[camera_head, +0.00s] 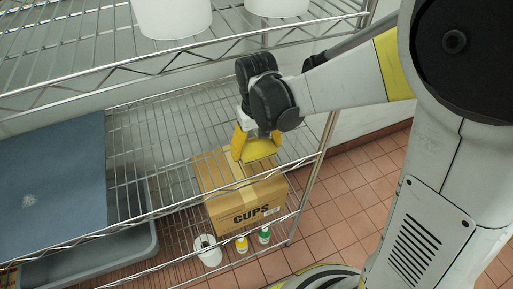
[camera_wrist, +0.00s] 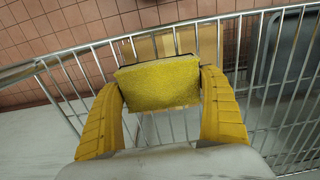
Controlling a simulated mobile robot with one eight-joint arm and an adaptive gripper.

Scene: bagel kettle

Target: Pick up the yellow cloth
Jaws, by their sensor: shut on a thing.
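My gripper (camera_head: 256,146) is shut on the yellow cloth (camera_head: 260,150) above the wire shelf. In the wrist view the yellow cloth (camera_wrist: 158,84) is a folded, rough-textured block with a dark edge along its far side. It sits between the two yellow fingers of my gripper (camera_wrist: 161,82), which touch it at its left and right sides. In the head view the cloth partly blends with the yellow fingers.
A cardboard box marked CUPS (camera_head: 245,205) is below the gripper. A white cup (camera_head: 207,250) and two small bottles stand near it. A blue-grey board (camera_head: 52,190) and a grey tub (camera_head: 90,262) are at left. White containers (camera_head: 172,15) stand on the upper wire shelf.

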